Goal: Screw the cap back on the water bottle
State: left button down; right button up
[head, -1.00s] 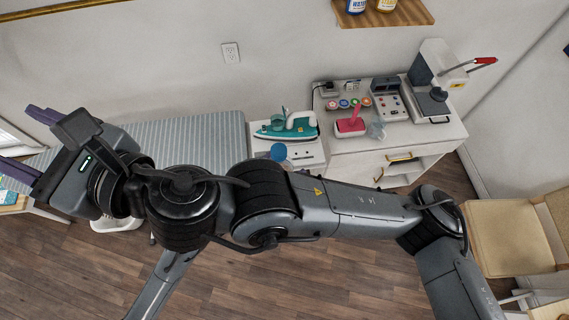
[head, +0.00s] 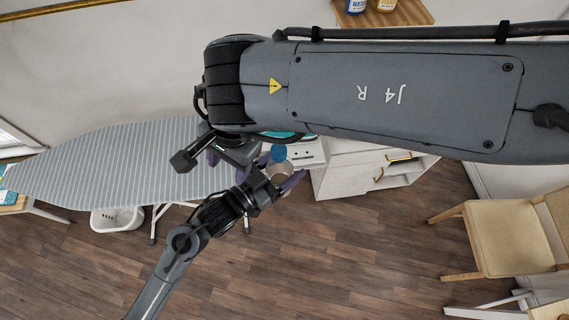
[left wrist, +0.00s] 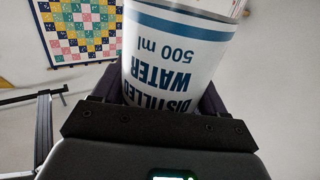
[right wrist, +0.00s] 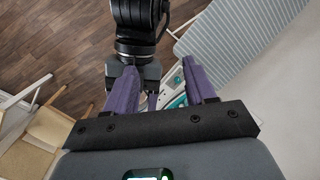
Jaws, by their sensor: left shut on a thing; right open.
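The water bottle (left wrist: 180,50), with a white label reading "DISTILLED WATER 500 ml", fills the left wrist view, its print upside down. My left gripper (head: 280,184) is shut around it. In the head view its clear body (head: 279,171) shows between the purple fingers. A round blue piece that looks like the cap (head: 279,153) shows just above it in the picture; I cannot tell whether the two touch. My right gripper (head: 225,158) is left of the bottle, partly hidden by its own arm. In the right wrist view its purple fingers (right wrist: 160,70) are apart, with nothing visible gripped.
A striped ironing board (head: 110,160) lies to the left, a white basket (head: 117,220) below it. The white cabinet (head: 345,175) stands behind, its top mostly hidden by my right arm; a teal iron (right wrist: 178,102) shows there. A chair (head: 500,220) stands right.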

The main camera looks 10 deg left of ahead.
notch_tip(320, 180, up, 7)
jog(key=m+t+h, duration=0.1)
jog(key=h, duration=0.1)
send_over(279, 150)
jog(key=shift+s+a, duration=0.1)
jog(key=shift+a, duration=0.25)
jog(key=shift+d+r, duration=0.35)
jog(key=shift+r, duration=0.1)
jog(key=shift+f, duration=0.1)
jog(key=shift+f, duration=3.9)
jog(key=shift+c, duration=0.5)
